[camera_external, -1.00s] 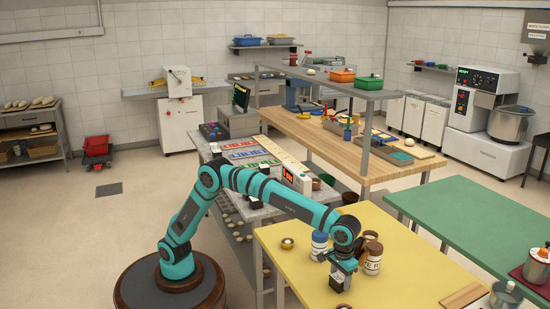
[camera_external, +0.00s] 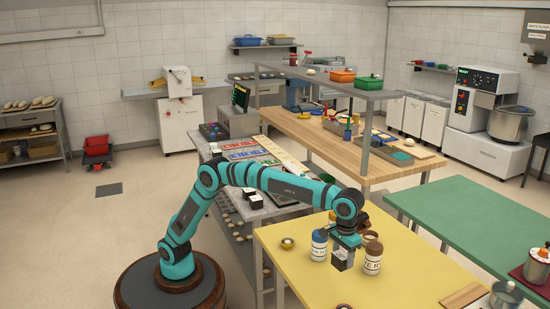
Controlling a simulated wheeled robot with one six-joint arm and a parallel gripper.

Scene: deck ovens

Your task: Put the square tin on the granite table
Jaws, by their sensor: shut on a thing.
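My gripper (camera_external: 345,243) points down over the yellow table (camera_external: 288,270) and is shut on the square tin (camera_external: 342,260). The tin is a small, dark, boxy thing with a pale face, below the jaws and largely covered by them. It appears to be held above the yellow top, between a blue-and-white jar (camera_external: 319,246) and a brown jar with a white label (camera_external: 372,259). The granite table (camera_external: 268,208) is the grey table behind my arm, to the left of the yellow one. My arm hides part of its top.
The granite table carries coloured trays (camera_external: 243,153) and small dark boxes (camera_external: 250,193). A small brass-coloured bowl (camera_external: 288,243) stands on the yellow table. A shelf (camera_external: 335,85) rises over the wooden table behind. The green table (camera_external: 470,210) is mostly clear.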

